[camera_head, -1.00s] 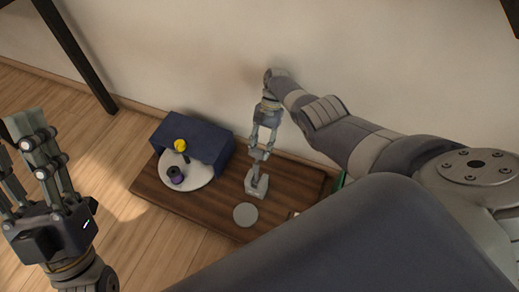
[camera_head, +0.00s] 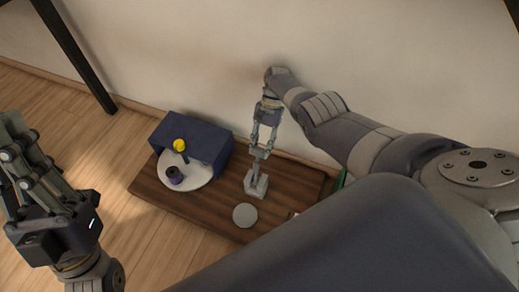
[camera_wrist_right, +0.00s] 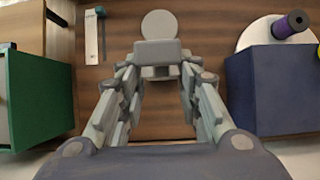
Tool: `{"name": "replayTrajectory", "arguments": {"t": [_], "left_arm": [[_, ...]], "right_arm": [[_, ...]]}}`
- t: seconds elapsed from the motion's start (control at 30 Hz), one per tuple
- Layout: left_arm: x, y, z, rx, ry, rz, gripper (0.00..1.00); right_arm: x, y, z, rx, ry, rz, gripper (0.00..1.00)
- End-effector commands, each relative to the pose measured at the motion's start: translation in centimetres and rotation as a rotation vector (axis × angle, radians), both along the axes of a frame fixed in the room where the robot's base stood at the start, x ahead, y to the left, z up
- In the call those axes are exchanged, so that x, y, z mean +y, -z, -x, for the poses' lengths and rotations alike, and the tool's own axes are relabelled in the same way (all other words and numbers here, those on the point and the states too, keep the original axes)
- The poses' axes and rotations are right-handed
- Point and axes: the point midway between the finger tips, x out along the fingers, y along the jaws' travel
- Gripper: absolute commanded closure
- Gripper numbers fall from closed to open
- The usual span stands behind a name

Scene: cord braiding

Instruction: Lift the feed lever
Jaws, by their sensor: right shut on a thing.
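The feed lever (camera_head: 257,184) is a small light-grey block with an upright handle, standing on the dark wooden board. My right gripper (camera_head: 260,153) reaches down over it and is shut on the top of the handle. In the right wrist view the lever (camera_wrist_right: 157,52) shows as a pale grey bar between the fingers of my right gripper (camera_wrist_right: 155,75); the handle's grip point is partly hidden. My left gripper (camera_head: 22,150) is at the left edge, away from the board, with its fingertips partly cut off.
A green box (camera_wrist_right: 38,95) stands at left in the wrist view. The wall is close behind.

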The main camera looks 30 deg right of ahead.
Motion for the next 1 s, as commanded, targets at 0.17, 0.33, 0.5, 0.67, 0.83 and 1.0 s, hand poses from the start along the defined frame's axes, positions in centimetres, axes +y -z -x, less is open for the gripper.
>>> {"name": "replayTrajectory", "arguments": {"t": [0.17,0.33,0.5,0.67,0.83,1.0], "left_arm": [[-7.1,3.0,-4.0,0.130,0.040,-0.168,1.00],[-17.0,8.6,-6.6,0.254,0.078,-0.483,1.00],[-25.4,16.8,-6.6,0.302,0.092,-0.884,1.00],[-29.8,26.5,-5.5,0.278,0.072,-1.310,1.00],[-29.8,36.1,-4.7,0.205,0.022,-1.731,1.00],[-27.7,42.0,-4.7,0.139,-0.024,-2.006,1.00]], "right_arm": [[-0.1,0.7,0.4,0.006,0.000,0.009,1.00],[-0.1,0.7,0.4,0.006,0.000,0.009,1.00],[-0.1,0.7,0.4,0.006,-0.001,0.008,1.00],[-0.1,0.7,0.4,0.006,-0.001,0.008,1.00],[-0.1,0.7,0.4,0.006,-0.001,0.008,1.00],[-0.1,0.7,0.4,0.006,-0.001,0.008,1.00]]}}
